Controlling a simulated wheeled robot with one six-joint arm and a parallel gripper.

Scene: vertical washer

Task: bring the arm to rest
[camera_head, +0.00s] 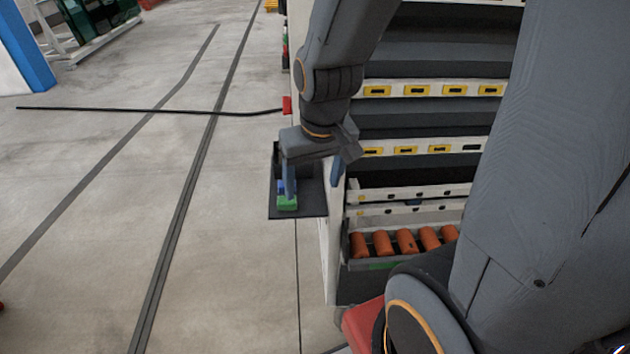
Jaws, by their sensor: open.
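My arm reaches down from the top centre of the head view. My gripper (313,188) is at its end, pointing down, with its two fingers spread apart. It hangs over or in front of a small dark tray (312,208) at the left side of the rack. The left finger overlaps a small green and blue object (287,202) on the tray in the picture; I cannot tell if they touch. Nothing shows held between the fingers. The arm covers part of the tray.
A shelving rack (425,120) with yellow-labelled shelves stands right beside the arm. Its low bin holds several orange cylinders (407,241). A thin black bar (150,110) with a red end (287,105) runs out left. The floor at the left is mostly free.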

